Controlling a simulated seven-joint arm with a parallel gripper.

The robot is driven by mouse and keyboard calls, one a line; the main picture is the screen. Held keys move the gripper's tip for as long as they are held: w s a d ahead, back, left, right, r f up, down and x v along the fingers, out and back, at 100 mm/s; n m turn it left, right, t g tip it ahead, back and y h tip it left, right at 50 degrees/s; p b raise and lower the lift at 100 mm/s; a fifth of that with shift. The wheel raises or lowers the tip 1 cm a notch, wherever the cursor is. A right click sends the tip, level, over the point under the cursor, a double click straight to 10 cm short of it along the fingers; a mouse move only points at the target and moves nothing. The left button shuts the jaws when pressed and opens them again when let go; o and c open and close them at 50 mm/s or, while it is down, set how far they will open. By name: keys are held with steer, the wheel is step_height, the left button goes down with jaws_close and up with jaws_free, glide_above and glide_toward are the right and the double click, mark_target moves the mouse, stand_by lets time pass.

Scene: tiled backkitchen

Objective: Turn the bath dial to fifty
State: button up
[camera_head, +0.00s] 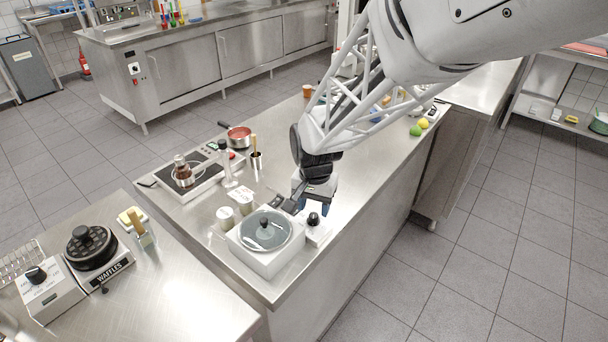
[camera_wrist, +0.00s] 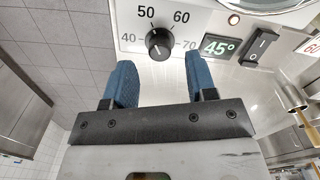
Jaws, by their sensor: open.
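The bath (camera_head: 262,262) is a white box with a round grey lid near the counter's front corner. Its black dial (camera_head: 313,219) is on a white panel at its right side. In the wrist view the dial (camera_wrist: 159,44) is below the printed 50 and 60, with 40 to its left and 70 to its right. The green display (camera_wrist: 220,47) reads 45°. My gripper (camera_head: 312,203) is just above the dial. In the wrist view my open gripper (camera_wrist: 159,60) has its blue fingers either side of and just below the dial, apart from it.
A black rocker switch (camera_wrist: 262,45) is right of the display. Small cups (camera_head: 225,217) stand left of the bath. A hot plate with a jar (camera_head: 185,172) and a red pan (camera_head: 236,135) are farther back. A waffle maker (camera_head: 90,247) and another knob box (camera_head: 45,292) stand on the left table.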

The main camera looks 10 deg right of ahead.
mark_target(315, 216)
steer(key=shift+r, duration=2.35)
steer(key=shift+s+d+r, duration=0.2)
steer(key=shift+s+r, duration=0.05)
steer(key=s+d+r+n+t, duration=0.1)
steer(key=s+d+r, duration=0.2)
steer(key=s, duration=0.4)
steer(key=s+d+r+n, duration=0.2)
steer(key=s+d+r, duration=0.1)
steer(key=s, duration=0.4)
steer(key=s+d+r+n+t, duration=0.1)
steer(key=s+d+r+n, duration=0.1)
steer(key=s, duration=0.5)
steer(key=shift+s+d+r+t, duration=0.25)
steer(key=shift+d+r, duration=0.4)
steer(key=shift+r, duration=0.5)
